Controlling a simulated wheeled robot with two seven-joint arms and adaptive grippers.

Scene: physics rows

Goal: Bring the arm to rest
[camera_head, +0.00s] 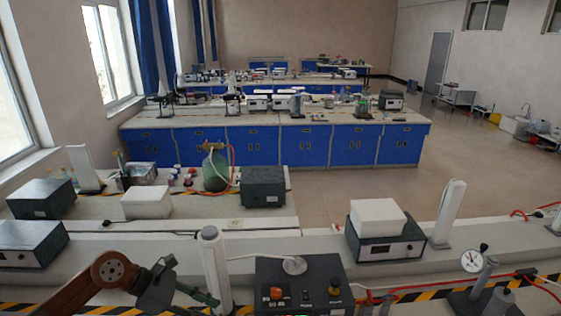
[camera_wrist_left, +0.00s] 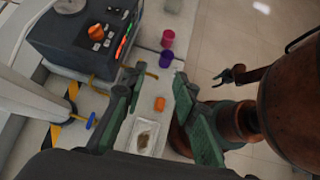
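My left gripper (camera_head: 207,298) shows at the bottom of the head view, on a brown arm from the left. Its green fingertips are beside a white upright post (camera_head: 214,262). In the left wrist view the two fingers of my left gripper (camera_wrist_left: 158,76) stand well apart with nothing held between them. An orange cap (camera_wrist_left: 159,104) and a white tray (camera_wrist_left: 143,137) show in the gap, lower down. A small dark gripper (camera_wrist_left: 232,75), seemingly my right one, shows at the right of the wrist view.
A dark control box (camera_head: 300,286) with knobs stands right of the left gripper. A pink cup (camera_wrist_left: 168,38) and a purple cup (camera_wrist_left: 166,58) show ahead of the fingers. A dial gauge (camera_head: 473,259) stands at the right. Open floor (camera_head: 350,194) lies beyond the bench.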

